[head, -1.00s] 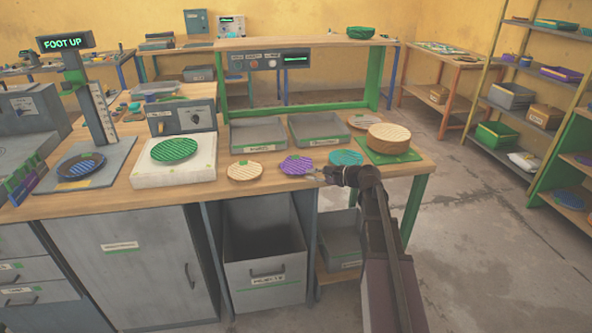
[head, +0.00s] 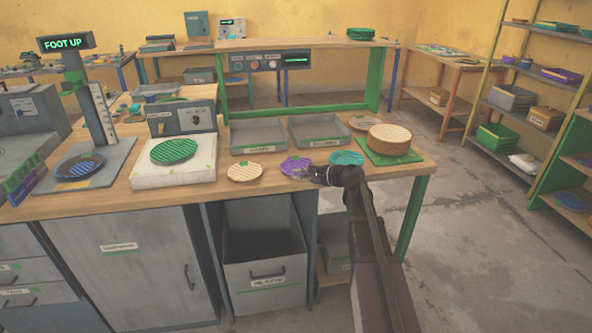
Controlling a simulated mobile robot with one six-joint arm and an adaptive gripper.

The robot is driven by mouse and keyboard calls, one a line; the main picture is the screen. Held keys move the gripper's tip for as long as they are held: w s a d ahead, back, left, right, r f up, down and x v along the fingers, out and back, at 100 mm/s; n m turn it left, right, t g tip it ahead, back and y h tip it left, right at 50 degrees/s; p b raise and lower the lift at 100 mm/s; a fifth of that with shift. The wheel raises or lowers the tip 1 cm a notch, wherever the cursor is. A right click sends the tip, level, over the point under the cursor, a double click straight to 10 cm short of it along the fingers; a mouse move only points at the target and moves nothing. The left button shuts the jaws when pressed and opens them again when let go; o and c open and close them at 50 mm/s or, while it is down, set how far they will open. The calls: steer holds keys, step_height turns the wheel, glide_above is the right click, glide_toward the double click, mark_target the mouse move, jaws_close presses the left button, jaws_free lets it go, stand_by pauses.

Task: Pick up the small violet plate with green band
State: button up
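The small violet plate (head: 293,164) lies near the front edge of the workbench, between a cream plate and a teal plate. A small green mark shows on it; the full band is too small to make out. My gripper (head: 305,174) is at the plate's front right edge, its fingertips overlapping that edge in the picture. I cannot tell whether the fingers touch the plate or how far apart they are. The plate appears to rest on the bench top.
The cream plate (head: 245,172) is to the left and the teal plate (head: 346,158) close on the right. Two grey trays (head: 258,150) stand behind. A round cream stack (head: 389,138) sits on a green mat (head: 410,157). A green plate (head: 174,150) lies on a white block (head: 150,178).

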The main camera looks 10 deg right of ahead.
steer(key=shift+w+a+f, duration=0.15)
steer(key=shift+w+a, duration=0.15)
steer(key=shift+a, duration=0.1)
jaws_close()
stand_by(0.5)
step_height(320, 180, up, 4)
steer(key=p, duration=0.3)
steer(key=shift+f, duration=0.2)
steer(key=s+r+p, duration=0.1)
steer(key=s+p, duration=0.1)
steer(key=s, duration=1.4)
steer(key=shift+d+r, duration=0.2)
steer(key=shift+d, duration=0.25)
